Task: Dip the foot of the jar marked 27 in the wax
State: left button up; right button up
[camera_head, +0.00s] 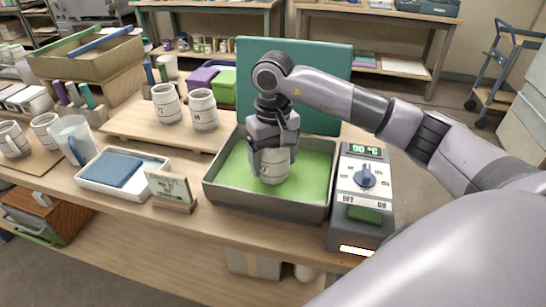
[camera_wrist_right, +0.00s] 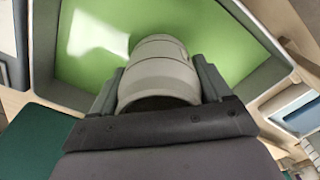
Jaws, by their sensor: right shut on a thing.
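My right gripper (camera_head: 273,146) is shut on a pale grey jar (camera_head: 273,168), held upright over the green wax (camera_head: 236,172) in a dark-rimmed pan (camera_head: 262,205). The jar also shows in the right wrist view (camera_wrist_right: 160,70), between the two fingers (camera_wrist_right: 159,85). Its foot is at or close to the wax surface; I cannot tell whether it touches. A mark on the jar's side is too small to read. The heater's control box (camera_head: 360,205) beside the pan shows 90 °C. My left gripper is not in view.
Two marked jars (camera_head: 166,103) (camera_head: 203,109) stand on a wooden board behind the pan. A blue sponge in a white tray (camera_head: 145,190) and a small sign (camera_head: 172,188) are left of the pan. A green panel (camera_head: 325,70) rises behind it. A clear jug (camera_head: 74,138) stands far left.

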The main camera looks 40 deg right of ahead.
jog(key=shift+r, duration=0.1)
dwell(0.5)
jog(key=shift+r+p, duration=0.65)
jog(key=shift+r, duration=0.45)
dwell(0.9)
jog(key=shift+r+p, duration=2.4)
jog(key=shift+r, duration=1.4)
jog(key=shift+f, duration=0.15)
